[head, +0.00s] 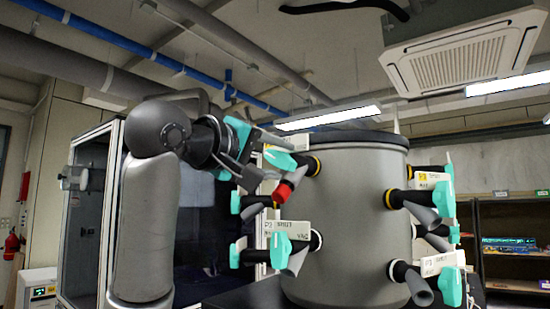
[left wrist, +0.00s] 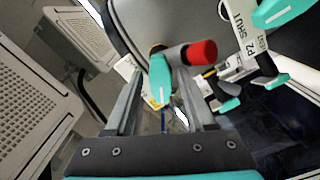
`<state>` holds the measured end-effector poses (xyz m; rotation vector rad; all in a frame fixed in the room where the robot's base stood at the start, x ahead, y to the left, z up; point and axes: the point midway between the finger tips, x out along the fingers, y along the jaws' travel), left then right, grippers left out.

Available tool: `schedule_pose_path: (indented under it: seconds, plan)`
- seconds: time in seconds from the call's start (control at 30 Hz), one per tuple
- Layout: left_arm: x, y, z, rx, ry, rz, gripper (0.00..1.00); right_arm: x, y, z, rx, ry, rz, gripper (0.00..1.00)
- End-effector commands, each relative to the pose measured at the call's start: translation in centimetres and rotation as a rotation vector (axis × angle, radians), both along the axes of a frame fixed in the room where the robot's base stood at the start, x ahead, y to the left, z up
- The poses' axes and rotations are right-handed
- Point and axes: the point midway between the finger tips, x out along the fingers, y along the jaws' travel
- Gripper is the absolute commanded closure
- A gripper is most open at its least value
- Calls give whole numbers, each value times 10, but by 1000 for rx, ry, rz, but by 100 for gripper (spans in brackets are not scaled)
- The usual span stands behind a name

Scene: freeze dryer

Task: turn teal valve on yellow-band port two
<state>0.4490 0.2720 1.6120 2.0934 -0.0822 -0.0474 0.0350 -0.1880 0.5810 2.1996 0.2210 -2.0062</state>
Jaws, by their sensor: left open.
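My left gripper (head: 277,160) is open at the upper left port of the grey drum (head: 352,235). A teal valve handle (head: 280,158) on that port is at its fingertips. In the left wrist view the handle (left wrist: 160,80) shows between the open fingers of the gripper (left wrist: 160,90), with no clear grip on it. This port has a yellow band (head: 316,165) and a red-ended stub (head: 283,192); the red end (left wrist: 202,52) also shows in the wrist view. Its number is not readable. My right gripper is out of view.
Below is another port with a teal handle (head: 280,250) and a white label (head: 300,228). On the drum's right are more ports, one with a yellow band (head: 388,198) and teal handle (head: 443,198). A glass-fronted cabinet (head: 90,210) stands left; shelves (head: 510,245) stand right.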

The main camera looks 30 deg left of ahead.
Motion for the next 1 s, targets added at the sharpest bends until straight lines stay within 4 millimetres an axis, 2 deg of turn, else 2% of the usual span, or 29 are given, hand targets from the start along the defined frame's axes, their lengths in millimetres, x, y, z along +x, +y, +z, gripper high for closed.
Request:
schedule_pose_path:
  seconds: [0.1,0.6,1.0]
  plan:
    - [0,0,0,0,0,0,45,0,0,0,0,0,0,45]
    - [-1,0,0,0,0,0,100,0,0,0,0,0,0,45]
    - [-1,0,0,4,-1,1,100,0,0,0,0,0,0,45]
